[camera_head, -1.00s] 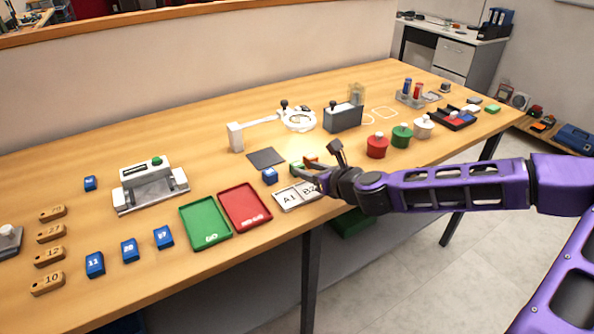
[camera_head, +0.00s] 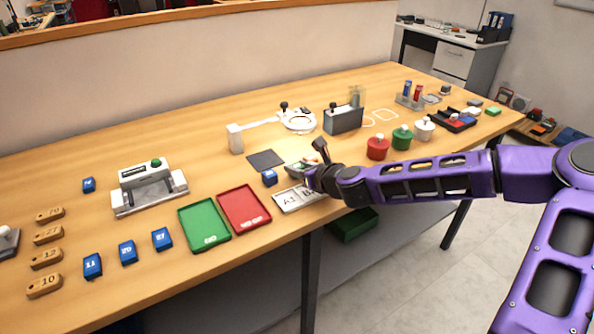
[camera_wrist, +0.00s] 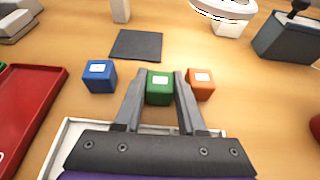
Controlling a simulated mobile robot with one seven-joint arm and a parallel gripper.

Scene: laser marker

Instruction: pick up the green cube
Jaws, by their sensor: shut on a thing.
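The green cube (camera_wrist: 159,90) has a white label on top and sits between the two fingers of my gripper (camera_wrist: 158,95) in the wrist view. The fingers press on its left and right sides. I cannot tell whether it is clear of the table. A blue cube (camera_wrist: 99,77) stands to its left and an orange cube (camera_wrist: 201,85) close to its right, outside the fingers. In the head view my gripper (camera_head: 306,168) is low over the table behind the A1/B2 tray (camera_head: 287,206). The green cube is largely hidden there.
A dark square pad (camera_wrist: 136,45) lies behind the cubes. Red (camera_head: 246,210) and green (camera_head: 205,226) trays lie to the left in the head view. A ring magnifier (camera_head: 300,122) and a grey box (camera_head: 343,120) stand behind. Red (camera_head: 377,150) and green (camera_head: 402,140) containers are to the right.

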